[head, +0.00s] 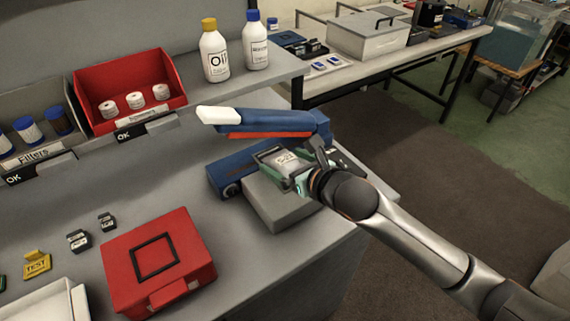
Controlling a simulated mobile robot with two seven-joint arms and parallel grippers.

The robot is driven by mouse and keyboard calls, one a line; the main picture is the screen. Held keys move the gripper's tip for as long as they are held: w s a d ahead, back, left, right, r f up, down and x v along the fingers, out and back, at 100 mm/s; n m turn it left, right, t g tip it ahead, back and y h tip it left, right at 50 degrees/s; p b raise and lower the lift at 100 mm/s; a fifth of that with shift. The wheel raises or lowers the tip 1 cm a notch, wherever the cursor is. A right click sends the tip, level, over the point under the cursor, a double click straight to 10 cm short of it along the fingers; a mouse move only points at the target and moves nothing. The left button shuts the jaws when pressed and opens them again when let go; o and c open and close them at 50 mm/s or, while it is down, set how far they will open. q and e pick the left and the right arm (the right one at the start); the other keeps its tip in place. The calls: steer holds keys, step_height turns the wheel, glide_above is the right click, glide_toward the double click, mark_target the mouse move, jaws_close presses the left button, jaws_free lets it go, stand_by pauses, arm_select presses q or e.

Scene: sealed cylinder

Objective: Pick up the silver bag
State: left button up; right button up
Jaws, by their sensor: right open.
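My right gripper (287,167) reaches in from the right on my arm and is open above a grey block at the table's right end. A small pale silvery item with dark print (286,159) shows between or just behind its fingers. It may be the silver bag, but the gripper partly hides it and I cannot tell whether the fingers touch it. No other silver bag is plain to see. My left gripper is not in view.
A blue device with a raised white-tipped arm (265,122) stands close behind the gripper. The grey block (280,202) lies below it. A red case (157,262) is at front left. A red bin (130,90) and two white bottles (214,55) stand behind.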

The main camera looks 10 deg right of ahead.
steer(key=c, duration=1.2)
steer(key=shift+c, duration=0.3)
